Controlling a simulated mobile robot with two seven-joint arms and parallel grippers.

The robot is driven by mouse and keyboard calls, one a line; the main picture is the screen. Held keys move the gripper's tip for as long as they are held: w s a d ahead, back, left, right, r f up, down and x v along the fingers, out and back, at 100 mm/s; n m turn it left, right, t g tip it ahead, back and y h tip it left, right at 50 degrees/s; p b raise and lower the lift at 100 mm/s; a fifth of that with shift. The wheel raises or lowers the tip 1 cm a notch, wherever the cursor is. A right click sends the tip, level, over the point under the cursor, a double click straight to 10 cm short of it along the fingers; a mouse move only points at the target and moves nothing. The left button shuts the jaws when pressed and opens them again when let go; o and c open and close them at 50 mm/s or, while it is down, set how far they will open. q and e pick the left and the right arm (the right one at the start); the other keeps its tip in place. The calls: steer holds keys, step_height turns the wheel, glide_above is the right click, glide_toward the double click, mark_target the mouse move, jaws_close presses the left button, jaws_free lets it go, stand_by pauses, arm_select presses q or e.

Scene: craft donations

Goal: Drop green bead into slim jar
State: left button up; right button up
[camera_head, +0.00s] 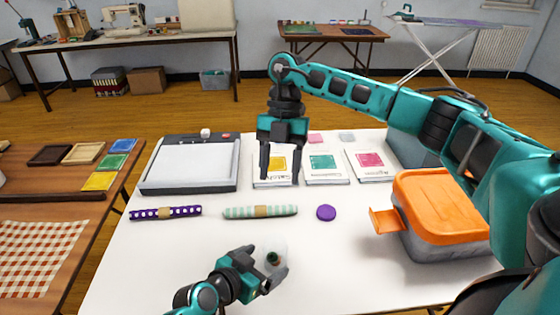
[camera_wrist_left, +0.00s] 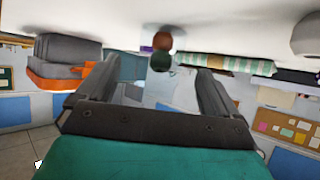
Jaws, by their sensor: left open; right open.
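A slim clear jar (camera_head: 281,250) stands on the white table, its outline faint in the head view. The dark green bead (camera_head: 272,258) shows within the jar's outline. In the left wrist view, which looks upside down, the green bead (camera_wrist_left: 160,61) touches a brown bead (camera_wrist_left: 162,42) that lies nearer the table; both appear to be inside the clear jar. My left gripper (camera_head: 262,268) is open, its fingers on either side of the jar; I cannot tell whether they touch it. My right gripper (camera_head: 281,172) is open and empty above the cards at the back.
A purple disc (camera_head: 326,212), a green striped roll (camera_head: 283,210) and a purple dotted roll (camera_head: 187,211) lie behind the jar. An orange-lidded box (camera_head: 440,205) stands right. A paper trimmer (camera_head: 190,165) stands back left. The table's front left is clear.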

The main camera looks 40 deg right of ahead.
arm_select(q)
steer(key=v, duration=0.8)
steer(key=shift+a, duration=0.25)
steer(key=shift+s+a, duration=0.1)
steer(key=shift+a, duration=0.05)
